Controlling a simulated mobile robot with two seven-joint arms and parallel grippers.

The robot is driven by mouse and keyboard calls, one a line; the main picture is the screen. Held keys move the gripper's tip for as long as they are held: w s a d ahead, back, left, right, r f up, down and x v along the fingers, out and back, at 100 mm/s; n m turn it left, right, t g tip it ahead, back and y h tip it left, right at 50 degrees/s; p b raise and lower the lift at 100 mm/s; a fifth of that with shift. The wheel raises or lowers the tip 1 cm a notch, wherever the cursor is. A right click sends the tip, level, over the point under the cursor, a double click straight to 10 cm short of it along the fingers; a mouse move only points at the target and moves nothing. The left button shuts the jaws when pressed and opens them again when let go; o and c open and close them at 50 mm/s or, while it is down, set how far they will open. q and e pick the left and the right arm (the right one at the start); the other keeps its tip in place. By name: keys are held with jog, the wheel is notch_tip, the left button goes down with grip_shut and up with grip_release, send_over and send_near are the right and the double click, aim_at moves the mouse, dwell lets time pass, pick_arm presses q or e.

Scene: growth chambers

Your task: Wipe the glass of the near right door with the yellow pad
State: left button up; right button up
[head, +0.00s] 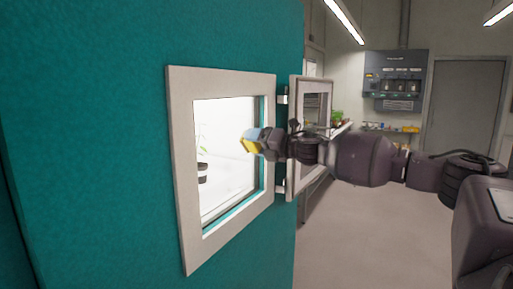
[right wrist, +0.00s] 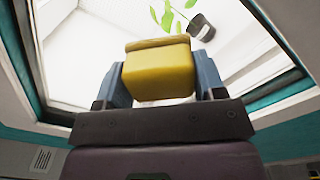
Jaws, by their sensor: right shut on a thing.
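My right gripper (head: 251,140) is shut on the yellow pad (head: 249,145). In the right wrist view the pad (right wrist: 157,73) sits squarely between the two blue-grey fingers (right wrist: 160,85). The pad is in front of the bright, pale-framed window opening (head: 180,130) in the teal wall. Whether it touches any surface there cannot be told. A pale-framed glazed door (head: 316,90) stands swung out on hinges at the right of this opening; my right arm crosses in front of it and hides part of its pane. My left gripper is not in view.
Behind the opening is a bright white space with a plant in a dark pot (head: 202,172); the pot (right wrist: 201,27) also shows in the right wrist view. A bench (head: 317,183) with small items stands behind the door. Grey floor (head: 370,240) at right is clear.

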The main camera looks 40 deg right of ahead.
aim_at(221, 149)
jog(key=shift+s+a, duration=0.5)
jog(key=shift+a, duration=0.7)
jog(key=shift+s+a, duration=0.55)
jog(key=shift+a, duration=0.6)
jog(key=shift+s+a, duration=0.5)
jog(key=shift+a, duration=0.7)
jog(key=shift+s+a, duration=0.35)
jog(key=shift+a, duration=0.55)
jog(key=shift+s+a, duration=0.3)
jog(key=shift+a, duration=0.6)
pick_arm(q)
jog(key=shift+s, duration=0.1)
